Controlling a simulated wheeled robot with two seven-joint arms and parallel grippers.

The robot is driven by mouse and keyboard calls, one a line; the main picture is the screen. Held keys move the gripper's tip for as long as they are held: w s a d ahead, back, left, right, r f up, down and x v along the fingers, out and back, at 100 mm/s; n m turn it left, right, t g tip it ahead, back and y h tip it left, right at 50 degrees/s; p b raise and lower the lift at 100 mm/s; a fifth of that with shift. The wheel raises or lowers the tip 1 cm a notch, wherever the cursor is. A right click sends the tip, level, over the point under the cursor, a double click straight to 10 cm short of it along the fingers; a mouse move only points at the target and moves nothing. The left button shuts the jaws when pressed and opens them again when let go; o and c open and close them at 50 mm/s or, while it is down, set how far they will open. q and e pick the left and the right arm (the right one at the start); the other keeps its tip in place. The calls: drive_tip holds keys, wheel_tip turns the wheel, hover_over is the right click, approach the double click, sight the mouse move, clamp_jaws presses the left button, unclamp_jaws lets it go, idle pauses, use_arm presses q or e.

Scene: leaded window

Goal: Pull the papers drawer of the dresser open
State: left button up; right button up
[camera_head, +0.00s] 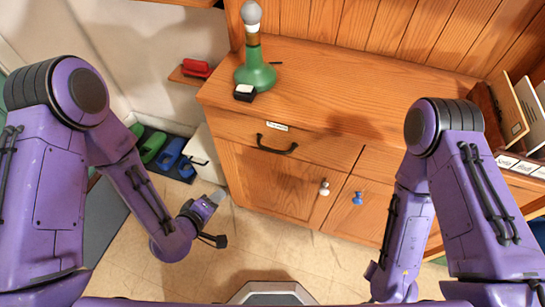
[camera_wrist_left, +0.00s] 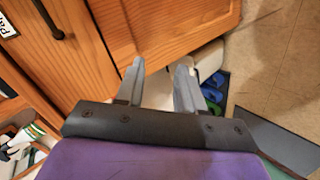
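The wooden dresser (camera_head: 300,100) stands ahead, and its papers drawer (camera_head: 232,128) at the upper left looks shut. The drawer has a small white label (camera_head: 277,127) and a dark bar handle (camera_head: 277,146). In the left wrist view the handle (camera_wrist_left: 48,20) and part of the label (camera_wrist_left: 6,26) show at the upper left. My left gripper (camera_head: 219,196) is low, at the dresser's left front corner, apart from the handle. In the left wrist view its two fingers (camera_wrist_left: 158,75) are spread with nothing between them. My right gripper is out of view.
Below the drawer are cupboard doors with a white knob (camera_head: 324,188) and a blue knob (camera_head: 357,198). A green lamp (camera_head: 255,74) stands on top. Folders (camera_head: 519,112) stand at the right. Several shoes (camera_head: 168,155) are on a mat by the wall. The floor in front is clear.

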use_arm(q)
drive_tip(key=w+d+r+t+h+b, duration=0.2)
drive_tip(key=w+d+h+b, duration=0.1)
drive_tip(key=w+d+h, duration=0.15)
drive_tip(key=h+b, duration=0.1)
drive_tip(key=h, duration=0.2)
approach(273, 150)
drive_tip(key=shift+n+t, duration=0.3)
drive_tip(key=x, duration=0.7)
drive_tip(key=f+p+x, duration=0.1)
drive_tip(key=x, duration=0.2)
drive_tip(key=shift+d, duration=0.1)
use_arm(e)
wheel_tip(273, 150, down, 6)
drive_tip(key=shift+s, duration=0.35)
use_arm(q)
drive_tip(key=shift+c, duration=0.4)
clamp_jaws()
